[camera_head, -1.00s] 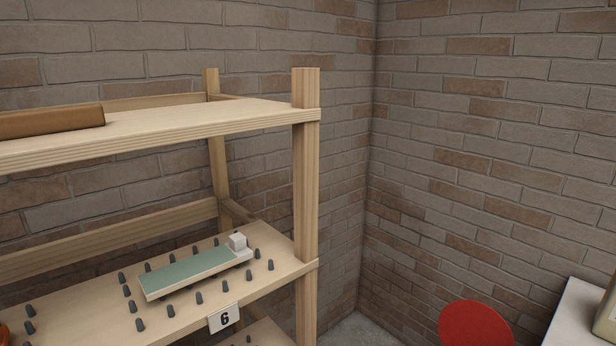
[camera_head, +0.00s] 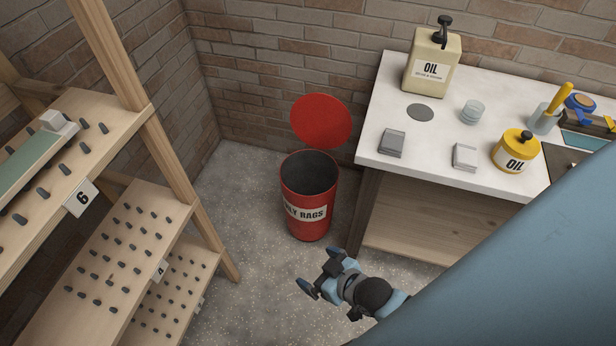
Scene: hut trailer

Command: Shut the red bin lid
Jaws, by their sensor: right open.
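The red bin (camera_head: 309,222) stands on the floor between the shelf and the white table, with a label ending in "RAGS". Its round red lid (camera_head: 321,121) is raised, standing up behind the open mouth. The bin's dark inside shows. My right gripper (camera_head: 321,270) is in front of and below the bin in the picture, apart from it. Its two fingers are spread and nothing is between them. My left gripper is not in view.
A wooden shelf (camera_head: 127,70) with pegs stands at the left. The white table (camera_head: 400,97) at the right bears a beige oil can (camera_head: 431,66), a yellow oil pot (camera_head: 515,152) and small boxes. Speckled floor (camera_head: 240,190) is clear around the bin's left side.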

